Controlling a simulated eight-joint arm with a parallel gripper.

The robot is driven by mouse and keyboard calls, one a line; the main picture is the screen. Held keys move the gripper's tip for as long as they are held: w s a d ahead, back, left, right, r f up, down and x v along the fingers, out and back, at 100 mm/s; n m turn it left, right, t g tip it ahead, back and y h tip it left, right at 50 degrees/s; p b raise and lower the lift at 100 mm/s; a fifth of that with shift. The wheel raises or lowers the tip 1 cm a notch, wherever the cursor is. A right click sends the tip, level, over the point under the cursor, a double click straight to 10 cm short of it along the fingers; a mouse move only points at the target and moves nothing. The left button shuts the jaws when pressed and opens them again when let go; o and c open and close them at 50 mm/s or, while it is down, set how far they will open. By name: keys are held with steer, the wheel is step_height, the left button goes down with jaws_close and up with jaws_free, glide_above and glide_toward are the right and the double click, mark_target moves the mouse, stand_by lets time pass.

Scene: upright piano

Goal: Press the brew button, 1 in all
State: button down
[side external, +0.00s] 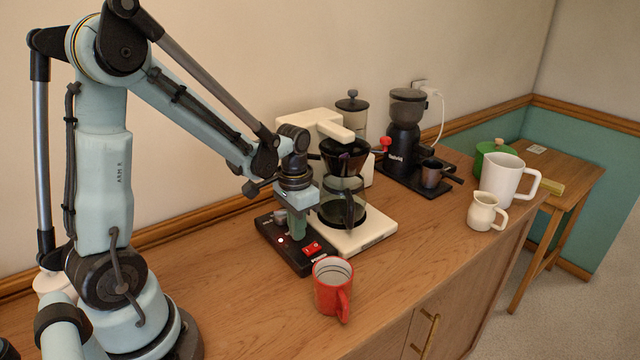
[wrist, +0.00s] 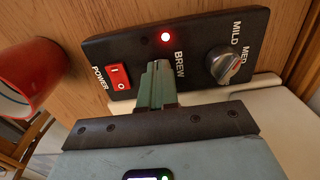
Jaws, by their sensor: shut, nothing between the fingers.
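A black control panel (side external: 296,262) sits on the wooden cabinet top in front of the white coffee maker (side external: 375,229). In the wrist view the panel (wrist: 205,43) has a red lit lamp (wrist: 165,37), a "BREW" label (wrist: 180,64), a red power switch (wrist: 119,77) and a silver-and-black knob (wrist: 222,64) marked MILD and MED. My gripper (wrist: 157,70) is shut and empty, its green fingertips over the panel just beside the BREW label. The brew button is not visible, probably hidden behind the fingertips; I cannot tell whether they touch it. The side view shows my gripper (side external: 297,232) pointing down at the panel.
A red mug (side external: 332,288) stands close to the panel's front; it also shows in the wrist view (wrist: 32,72). The glass carafe (side external: 342,200) stands on the coffee maker. A grinder (side external: 404,135), cream jug (side external: 484,211) and white mug (side external: 502,178) stand farther right.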

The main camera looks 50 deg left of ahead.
steer(key=shift+f, duration=0.6)
steer(key=shift+r, duration=0.1)
step_height(320, 180, up, 9)
stand_by(0.5)
stand_by(0.6)
steer(key=s+d+r+t, duration=0.2)
steer(key=s+d+t, duration=0.2)
steer(key=d+t, duration=0.3)
steer(key=shift+d+r, duration=0.4)
steer(key=shift+d, duration=0.65)
